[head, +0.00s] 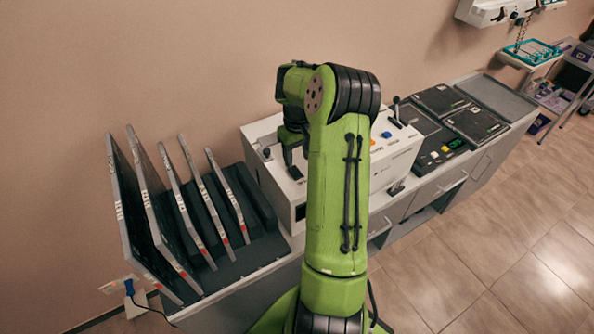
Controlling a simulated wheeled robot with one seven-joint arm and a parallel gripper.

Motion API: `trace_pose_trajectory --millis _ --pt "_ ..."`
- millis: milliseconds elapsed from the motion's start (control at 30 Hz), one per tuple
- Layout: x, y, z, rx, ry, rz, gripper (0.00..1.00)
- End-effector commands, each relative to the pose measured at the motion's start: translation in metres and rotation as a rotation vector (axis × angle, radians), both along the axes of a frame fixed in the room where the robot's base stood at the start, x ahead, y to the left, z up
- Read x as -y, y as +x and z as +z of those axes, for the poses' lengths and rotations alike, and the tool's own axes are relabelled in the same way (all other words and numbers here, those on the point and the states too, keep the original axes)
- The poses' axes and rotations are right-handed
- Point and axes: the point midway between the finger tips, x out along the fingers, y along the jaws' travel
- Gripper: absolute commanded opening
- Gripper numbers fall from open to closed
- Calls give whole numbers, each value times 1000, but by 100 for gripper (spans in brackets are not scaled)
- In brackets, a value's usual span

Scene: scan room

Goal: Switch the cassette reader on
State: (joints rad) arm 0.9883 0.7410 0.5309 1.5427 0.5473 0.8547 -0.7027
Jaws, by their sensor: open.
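The cassette reader looks to be the white box (400,150) on the grey cabinet by the wall, with a black lever, a blue button (386,134) and an orange button on its top right part. A black switch or handle (397,187) sits low on its right front side. My green arm stands in front of it and hides its middle. My gripper (293,168) is open and empty, over the left part of the reader's top. Whether the fingers touch the top cannot be told. The reader's power state is not readable.
Several upright cassettes or panels (147,205) stand in a dark rack left of the reader. The tiled floor at right is clear.

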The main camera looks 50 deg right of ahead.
Motion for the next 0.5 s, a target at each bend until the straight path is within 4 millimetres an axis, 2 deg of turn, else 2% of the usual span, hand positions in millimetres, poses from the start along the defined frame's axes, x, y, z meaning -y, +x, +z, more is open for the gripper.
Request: trace_pose_trajectory --millis 33,200,333,500 --pt "-1 -1 -15 -3 5 0 51" --pt "-1 0 -48 -1 3 -1 51" --pt "-1 0 -60 0 1 0 51" --pt "0 0 -62 1 -1 0 51"
